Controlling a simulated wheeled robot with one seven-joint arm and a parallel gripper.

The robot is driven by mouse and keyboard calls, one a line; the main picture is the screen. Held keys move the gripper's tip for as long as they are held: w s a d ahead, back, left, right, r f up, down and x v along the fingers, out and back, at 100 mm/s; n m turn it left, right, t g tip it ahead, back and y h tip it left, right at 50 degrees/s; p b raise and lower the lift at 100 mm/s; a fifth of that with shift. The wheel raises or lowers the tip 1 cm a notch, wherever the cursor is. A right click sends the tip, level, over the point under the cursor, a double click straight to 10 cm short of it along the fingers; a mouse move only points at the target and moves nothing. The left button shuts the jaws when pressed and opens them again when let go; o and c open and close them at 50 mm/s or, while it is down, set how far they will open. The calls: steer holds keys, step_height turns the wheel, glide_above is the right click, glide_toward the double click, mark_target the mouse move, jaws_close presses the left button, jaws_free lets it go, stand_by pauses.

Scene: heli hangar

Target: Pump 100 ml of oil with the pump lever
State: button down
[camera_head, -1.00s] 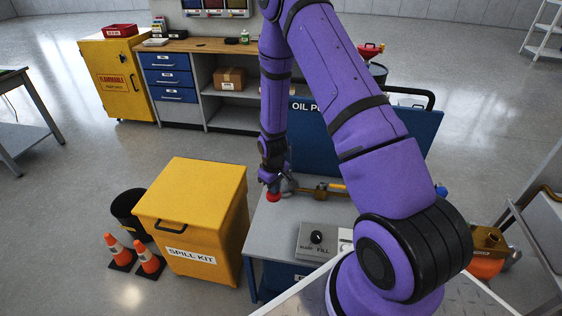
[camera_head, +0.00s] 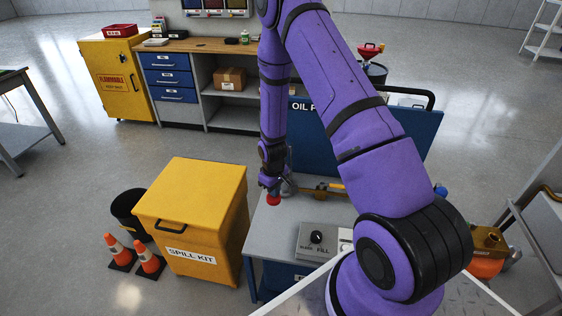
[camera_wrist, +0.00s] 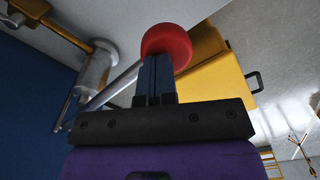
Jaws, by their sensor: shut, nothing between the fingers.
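The pump lever ends in a round red knob (camera_head: 273,200), low over the left part of the grey cart top (camera_head: 282,230). The knob fills the upper middle of the wrist view (camera_wrist: 167,43). A metal rod (camera_wrist: 115,88) runs beside the fingers towards the silver pump cylinder (camera_wrist: 97,70). My gripper (camera_head: 272,187) is just above the knob. In the wrist view its dark fingers (camera_wrist: 156,68) are together, with tips at the knob, touching or nearly so; they are not around it. My arm hides part of the blue oil pump panel (camera_head: 312,140).
A control box (camera_head: 322,238) marked "BLEED" and "FILL" stands at the cart's front. A yellow spill kit box (camera_head: 190,200) stands close to the left of the cart. Brass pipework (camera_head: 322,191) lies right of the lever. Open floor lies behind.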

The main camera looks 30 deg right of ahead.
step_height(320, 180, up, 10)
steer(key=shift+r, duration=0.15)
stand_by(0.5)
stand_by(0.4)
steer(key=shift+f, duration=6.65)
step_height(320, 180, up, 13)
steer(key=shift+r, duration=0.15)
